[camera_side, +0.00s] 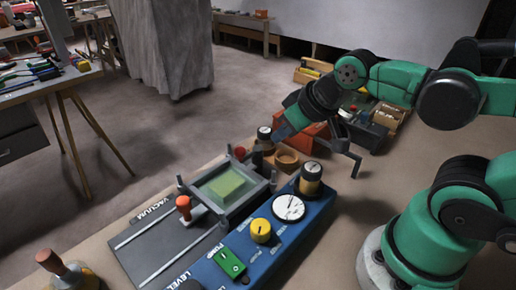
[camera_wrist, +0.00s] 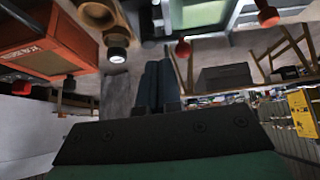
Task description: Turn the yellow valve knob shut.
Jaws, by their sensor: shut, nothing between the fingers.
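The yellow valve knob (camera_side: 261,230) sits on the sloping blue panel (camera_side: 207,272), between the white dial gauge (camera_side: 288,208) and the green switch (camera_side: 229,262). Its turned position is too small to tell. My gripper (camera_side: 277,136) is up and behind the panel in the side view, well apart from the knob, with nothing held. In the wrist view my gripper (camera_wrist: 159,64) shows its two dark fingers side by side, closed together. The yellow knob is not seen in the wrist view.
An orange box (camera_wrist: 42,42) shows in the wrist view. Bare bench lies right of the panel.

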